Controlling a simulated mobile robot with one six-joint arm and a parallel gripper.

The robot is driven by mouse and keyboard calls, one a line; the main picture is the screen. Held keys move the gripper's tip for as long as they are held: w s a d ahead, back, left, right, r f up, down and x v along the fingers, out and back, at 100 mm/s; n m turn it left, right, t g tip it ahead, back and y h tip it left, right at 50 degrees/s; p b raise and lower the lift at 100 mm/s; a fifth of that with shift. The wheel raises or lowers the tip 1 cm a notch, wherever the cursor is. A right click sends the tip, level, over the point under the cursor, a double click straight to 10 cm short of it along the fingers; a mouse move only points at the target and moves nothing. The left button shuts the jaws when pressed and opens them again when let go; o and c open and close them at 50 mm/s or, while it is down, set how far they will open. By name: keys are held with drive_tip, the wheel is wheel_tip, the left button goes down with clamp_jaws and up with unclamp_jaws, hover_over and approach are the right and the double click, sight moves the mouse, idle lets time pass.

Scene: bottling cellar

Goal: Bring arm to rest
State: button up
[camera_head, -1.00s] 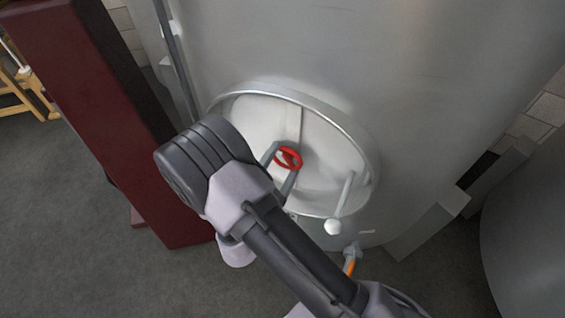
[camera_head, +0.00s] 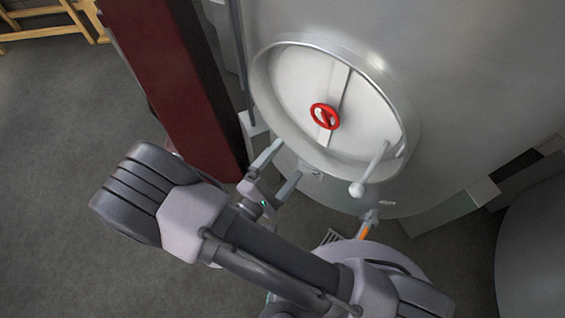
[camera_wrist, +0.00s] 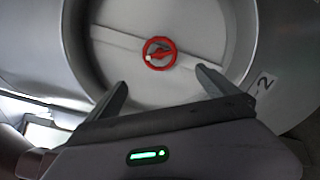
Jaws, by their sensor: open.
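My gripper (camera_head: 281,168) is open and empty, in front of and below the round hatch of a steel tank. Its two fingers point toward the hatch and are apart from it. In the wrist view my gripper (camera_wrist: 163,92) frames the hatch between its spread fingers. The hatch door (camera_head: 296,85) is a pale disc with a red handwheel (camera_head: 324,116) at its middle. The handwheel also shows in the wrist view (camera_wrist: 160,53). A lever with a white knob (camera_head: 357,189) sticks out at the hatch's lower right.
The steel tank (camera_head: 470,70) fills the right and back. A dark red post (camera_head: 172,80) stands to its left. A valve with an orange handle (camera_head: 364,231) sits low under the hatch. A wooden frame (camera_head: 45,32) stands far left. Grey floor (camera_head: 60,130) at left is clear.

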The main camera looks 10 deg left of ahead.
drive_tip(key=shift+s+a, duration=0.2)
drive_tip(key=shift+s, duration=0.3)
